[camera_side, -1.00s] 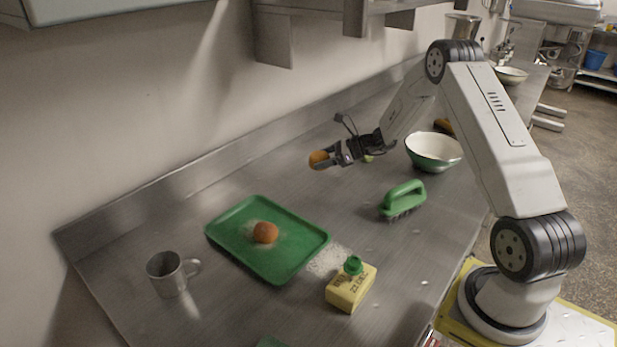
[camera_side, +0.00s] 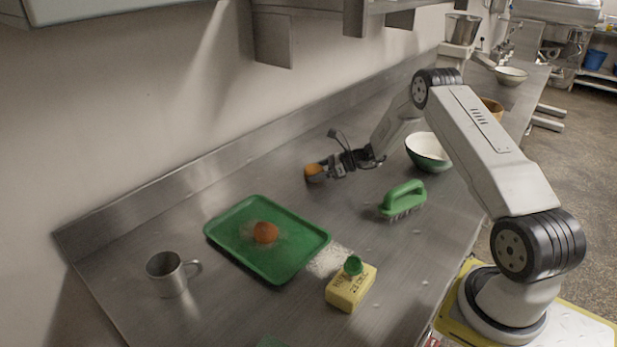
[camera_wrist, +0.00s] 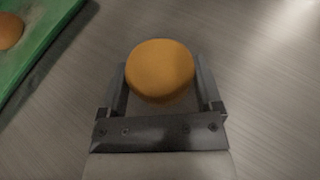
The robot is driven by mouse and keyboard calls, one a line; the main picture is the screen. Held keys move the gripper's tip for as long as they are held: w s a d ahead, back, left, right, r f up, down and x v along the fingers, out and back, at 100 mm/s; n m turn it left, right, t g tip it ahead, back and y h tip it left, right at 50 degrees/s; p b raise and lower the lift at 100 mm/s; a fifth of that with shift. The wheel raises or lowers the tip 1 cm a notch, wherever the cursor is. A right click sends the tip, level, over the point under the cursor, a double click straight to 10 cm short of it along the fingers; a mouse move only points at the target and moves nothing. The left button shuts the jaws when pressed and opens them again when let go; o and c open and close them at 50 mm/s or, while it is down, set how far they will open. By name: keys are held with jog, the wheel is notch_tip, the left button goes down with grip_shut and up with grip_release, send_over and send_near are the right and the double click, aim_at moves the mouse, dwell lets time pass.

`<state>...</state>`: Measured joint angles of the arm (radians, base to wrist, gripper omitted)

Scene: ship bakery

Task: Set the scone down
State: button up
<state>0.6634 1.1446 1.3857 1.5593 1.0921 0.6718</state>
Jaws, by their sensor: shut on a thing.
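An orange-brown scone (camera_side: 313,172) is held at the tip of my gripper (camera_side: 325,171), low over the steel counter to the right of and behind the green tray. In the wrist view the scone (camera_wrist: 160,70) sits between the two fingers of my gripper (camera_wrist: 162,85), which are shut on it. Bare steel shows around it there. I cannot tell whether its underside touches the counter. A second scone (camera_side: 265,232) lies on the green tray (camera_side: 225,217); it also shows at the upper left of the wrist view (camera_wrist: 9,31).
A metal mug (camera_side: 167,274) stands left of the tray. A yellow box (camera_side: 349,289) with a small green thing on top is at the front. A green brush (camera_side: 404,197) and a white-and-green bowl (camera_side: 428,152) stand to the right. The counter (camera_side: 290,190) between tray and gripper is clear.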

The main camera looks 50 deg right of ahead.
jog(key=shift+f, duration=0.25)
jog(key=shift+f, duration=0.15)
jog(key=o, duration=1)
jog(key=shift+s+d+r, duration=0.25)
jog(key=shift+s+r, duration=0.05)
jog(key=shift+r, duration=0.05)
jog(key=v, duration=1.1)
jog(key=shift+s+f, duration=0.1)
